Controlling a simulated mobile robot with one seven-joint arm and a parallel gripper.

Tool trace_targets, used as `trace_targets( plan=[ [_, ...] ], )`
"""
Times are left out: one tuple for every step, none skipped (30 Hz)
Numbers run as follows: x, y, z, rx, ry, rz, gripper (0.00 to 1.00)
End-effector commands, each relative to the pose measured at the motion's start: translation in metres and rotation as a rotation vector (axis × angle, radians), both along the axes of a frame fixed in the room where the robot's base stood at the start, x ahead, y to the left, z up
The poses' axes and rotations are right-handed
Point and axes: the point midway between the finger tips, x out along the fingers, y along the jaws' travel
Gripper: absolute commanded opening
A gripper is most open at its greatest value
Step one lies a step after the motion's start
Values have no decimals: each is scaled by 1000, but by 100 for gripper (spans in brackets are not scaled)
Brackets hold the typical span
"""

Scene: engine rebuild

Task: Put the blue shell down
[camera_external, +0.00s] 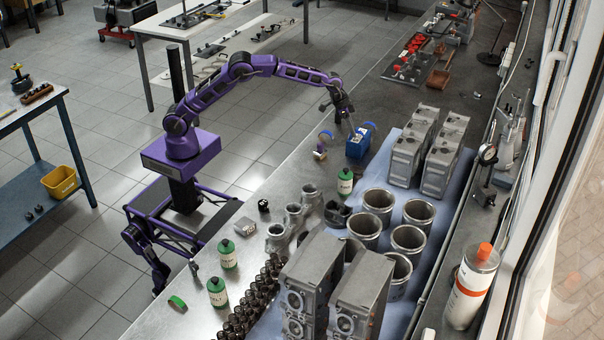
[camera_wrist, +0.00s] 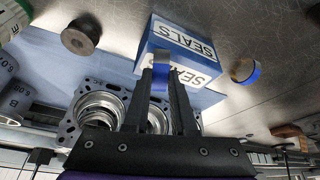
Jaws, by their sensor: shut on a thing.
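My gripper (camera_wrist: 161,72) is shut on a small curved piece, the blue shell (camera_wrist: 160,92), which shows blue and pale metal between the two dark fingers in the wrist view. The shell is right in front of a blue box labelled SEALS (camera_wrist: 184,42); I cannot tell if it touches the box or the bench. In the external view my gripper (camera_external: 349,126) points down at the blue box (camera_external: 357,147) on the bench, and I cannot make out the held shell there for certain. Another curved blue and tan piece (camera_wrist: 245,72) lies on the bench beside the box.
Grey engine blocks (camera_external: 408,155) and several metal cylinder liners (camera_external: 378,203) stand on a blue mat nearby. A green bottle (camera_external: 345,181) stands near the box. A round dark part (camera_wrist: 81,36) shows in the wrist view.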

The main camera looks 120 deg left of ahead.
Motion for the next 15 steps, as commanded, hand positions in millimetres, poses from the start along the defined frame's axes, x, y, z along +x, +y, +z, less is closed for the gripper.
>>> trace_targets(
  plan=[
    [0, 0, -1, 0, 0, 0, 0],
    [0, 0, -2, 0, 0, 0, 0],
    [0, 0, -4, 0, 0, 0, 0],
    [0, 0, -5, 0, 1, 0, 0],
    [0, 0, -4, 0, 1, 0, 28],
    [0, 0, -3, 0, 1, 0, 35],
    [0, 0, -3, 0, 1, 0, 40],
    [0, 0, -4, 0, 1, 0, 46],
    [0, 0, -3, 0, 1, 0, 53],
    [0, 0, -3, 0, 1, 0, 54],
    [0, 0, -3, 0, 1, 0, 54],
    [0, 0, -3, 0, 1, 0, 54],
    [0, 0, -3, 0, 1, 0, 54],
    [0, 0, -3, 0, 1, 0, 54],
    [0, 0, -3, 0, 1, 0, 54]
  ],
)
